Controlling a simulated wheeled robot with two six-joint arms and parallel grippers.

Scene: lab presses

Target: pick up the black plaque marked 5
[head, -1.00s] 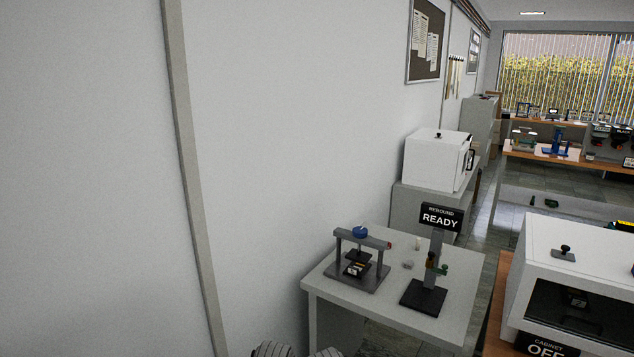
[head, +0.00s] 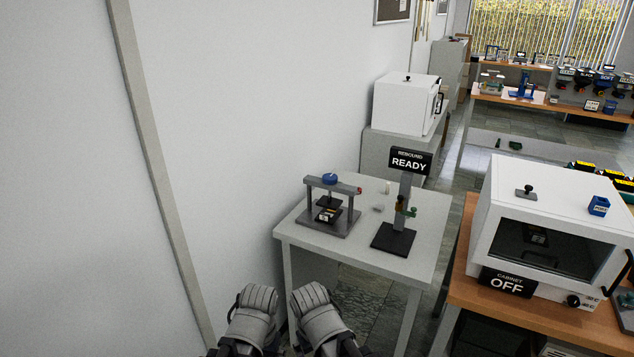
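I cannot make out a black plaque marked 5; no such number is legible. A small dark block with a pale label (head: 327,215) lies on the base of the small press (head: 335,183), on the grey table. Several black pieces with yellow labels (head: 590,172) are partly hidden behind the white cabinet; their markings are too small to read. Two grey ribbed parts of my arms show side by side at the bottom edge, short of the table. No gripper fingers can be made out there, and nothing held is seen.
The grey table (head: 290,236) also holds a black stand with a sign reading REBOUND READY (head: 409,161). The white cabinet (head: 500,195), with a sign reading CABINET OFF (head: 507,282), stands on a wooden bench (head: 462,290). A wall is close at left. Floor shows between table and bench.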

